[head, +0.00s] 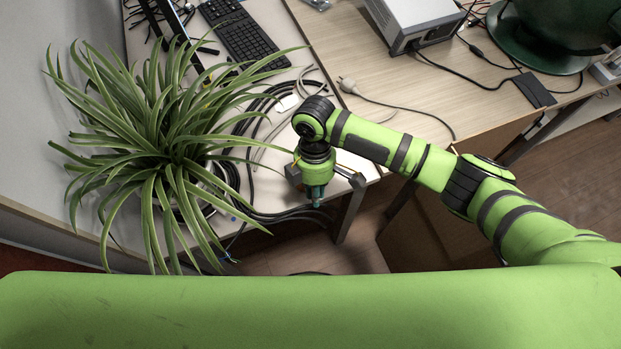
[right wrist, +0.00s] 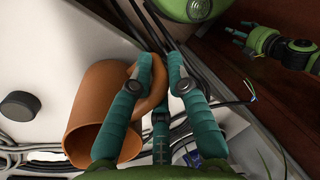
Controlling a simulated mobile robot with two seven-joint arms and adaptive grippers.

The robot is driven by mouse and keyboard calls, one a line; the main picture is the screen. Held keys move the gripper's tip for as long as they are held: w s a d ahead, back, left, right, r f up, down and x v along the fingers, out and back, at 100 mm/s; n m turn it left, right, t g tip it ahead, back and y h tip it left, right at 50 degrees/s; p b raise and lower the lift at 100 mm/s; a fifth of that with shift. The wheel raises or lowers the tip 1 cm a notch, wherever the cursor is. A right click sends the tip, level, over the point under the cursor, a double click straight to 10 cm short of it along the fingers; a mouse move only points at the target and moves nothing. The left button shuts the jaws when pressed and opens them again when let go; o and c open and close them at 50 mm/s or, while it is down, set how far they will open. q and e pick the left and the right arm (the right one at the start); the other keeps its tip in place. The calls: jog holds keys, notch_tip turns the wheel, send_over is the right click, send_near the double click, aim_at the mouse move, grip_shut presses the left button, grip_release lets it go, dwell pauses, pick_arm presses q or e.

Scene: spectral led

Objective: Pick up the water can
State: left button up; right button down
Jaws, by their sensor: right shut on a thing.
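In the right wrist view an orange-brown can (right wrist: 85,125) lies tilted with its round mouth toward the lower left. Its curved handle (right wrist: 158,88) is between the teal fingers of my right gripper (right wrist: 160,75), which is shut on it. In the head view my right gripper (head: 317,192) points down at the front edge of the white desk, right of the plant. I cannot make out the can in the head view. My left gripper (right wrist: 240,35) shows small at the upper right of the wrist view, apart from the can; its opening is unclear.
A large spiky green plant (head: 165,150) stands close left of my right gripper. Black and grey cables (head: 262,125) lie around it on the white desk. A keyboard (head: 245,38), a grey box device (head: 412,18) and a dark green round object (head: 550,35) stand farther back.

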jog(key=shift+r, duration=0.15)
jog(key=shift+r, duration=1.05)
jog(key=shift+d+r+b, duration=0.1)
jog(key=shift+r+b, duration=0.35)
jog(key=shift+r, duration=0.45)
jog(key=s+d+r, duration=0.6)
jog(key=d, duration=0.3)
jog(key=shift+s+d+r+b, duration=0.2)
jog(key=shift+d+r+b, duration=0.05)
jog(key=shift+r+b, duration=0.2)
dwell(0.8)
